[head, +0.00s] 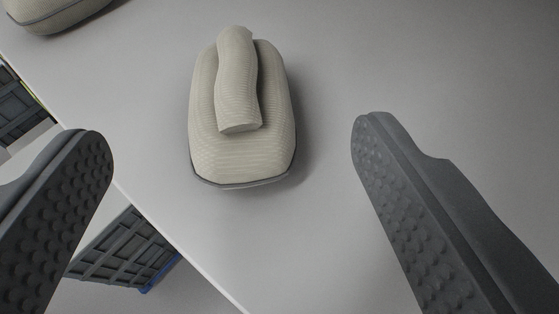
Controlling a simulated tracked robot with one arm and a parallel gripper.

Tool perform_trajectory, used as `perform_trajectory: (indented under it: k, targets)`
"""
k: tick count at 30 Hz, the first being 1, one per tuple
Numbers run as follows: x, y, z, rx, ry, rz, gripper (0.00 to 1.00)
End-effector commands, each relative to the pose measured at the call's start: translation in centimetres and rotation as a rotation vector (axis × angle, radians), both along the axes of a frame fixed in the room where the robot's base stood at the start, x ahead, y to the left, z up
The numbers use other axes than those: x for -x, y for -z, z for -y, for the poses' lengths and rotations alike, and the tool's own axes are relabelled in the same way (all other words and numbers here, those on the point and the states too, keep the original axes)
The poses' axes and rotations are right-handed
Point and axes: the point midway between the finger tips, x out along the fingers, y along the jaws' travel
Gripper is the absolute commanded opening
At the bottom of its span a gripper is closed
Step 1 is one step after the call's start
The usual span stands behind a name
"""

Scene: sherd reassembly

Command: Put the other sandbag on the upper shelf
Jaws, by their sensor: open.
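A beige sandbag (216,147) with a raised ridge-like grip on top and a dark seam round its base lies on a pale grey flat surface (400,60), in the upper middle of the head view. Another sandbag (60,12) is partly in view at the top left corner, cut off by the picture edge. My gripper (232,145) is open and empty. Its two dark studded fingers stand wide apart, one on each side of the near sandbag in the picture, and neither appears to touch it. I cannot tell whether the surface is the upper shelf.
The surface's edge runs diagonally from the upper left to the bottom middle. Below it, dark ribbed crate-like objects (125,248) show, one with a blue part. The surface right of the near sandbag is clear.

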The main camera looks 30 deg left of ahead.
Motion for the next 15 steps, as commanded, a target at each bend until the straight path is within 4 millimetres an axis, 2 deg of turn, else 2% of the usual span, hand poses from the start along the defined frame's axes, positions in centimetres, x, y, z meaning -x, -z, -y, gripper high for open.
perform_trajectory:
  k: [10, 15]
  targets:
    - [0.3, -0.2, 0.3, -0.002, 0.009, -0.002, 0.73]
    - [1.2, -0.6, 1.5, -0.024, 0.088, -0.014, 0.73]
